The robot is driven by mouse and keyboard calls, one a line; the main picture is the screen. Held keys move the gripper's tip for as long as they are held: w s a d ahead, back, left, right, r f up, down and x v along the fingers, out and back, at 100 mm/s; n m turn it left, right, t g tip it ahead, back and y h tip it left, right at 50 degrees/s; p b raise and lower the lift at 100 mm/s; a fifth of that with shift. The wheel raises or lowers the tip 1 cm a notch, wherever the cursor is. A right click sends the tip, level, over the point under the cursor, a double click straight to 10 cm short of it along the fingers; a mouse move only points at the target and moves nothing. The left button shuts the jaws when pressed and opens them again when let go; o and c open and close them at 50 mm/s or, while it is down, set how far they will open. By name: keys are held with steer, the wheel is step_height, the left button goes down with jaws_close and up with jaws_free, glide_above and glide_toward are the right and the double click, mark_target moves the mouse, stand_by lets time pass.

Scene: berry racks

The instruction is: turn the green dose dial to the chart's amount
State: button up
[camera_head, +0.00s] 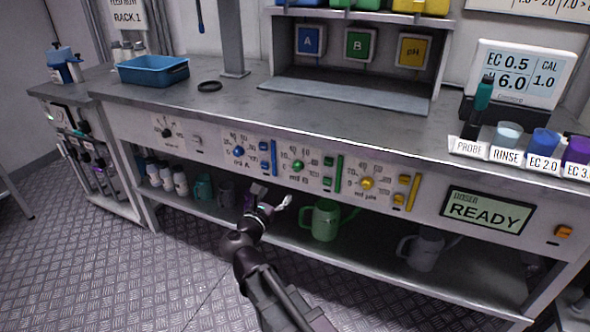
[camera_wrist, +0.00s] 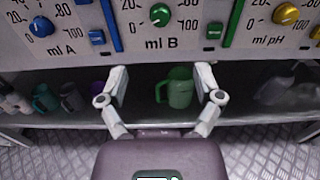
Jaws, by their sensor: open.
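The green dose dial (camera_head: 299,165), marked ml B, is a round knob on the bench's front panel, between the blue dial and the yellow dial. It shows in the wrist view at the top middle (camera_wrist: 160,14); which mark it points to is too small to tell. A green slider strip stands right of it. My gripper (camera_head: 271,198) is open and empty, in front of the panel and below the green dial. In the wrist view its two fingers (camera_wrist: 162,78) stand apart, below the dial and not touching it. A chart (camera_head: 545,6) at the top right is cut off.
The blue dial (camera_head: 239,152) and yellow dial (camera_head: 367,183) flank the green one. A green jug (camera_head: 322,220) stands on the shelf below. A screen reading READY (camera_head: 486,212) is at the right. The floor before the bench is clear.

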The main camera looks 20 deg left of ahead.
mark_target(296, 169)
steer(key=w, duration=0.9)
steer(key=w+d, duration=0.1)
steer(key=w, duration=0.3)
steer(key=shift+w, duration=0.25)
jaws_close()
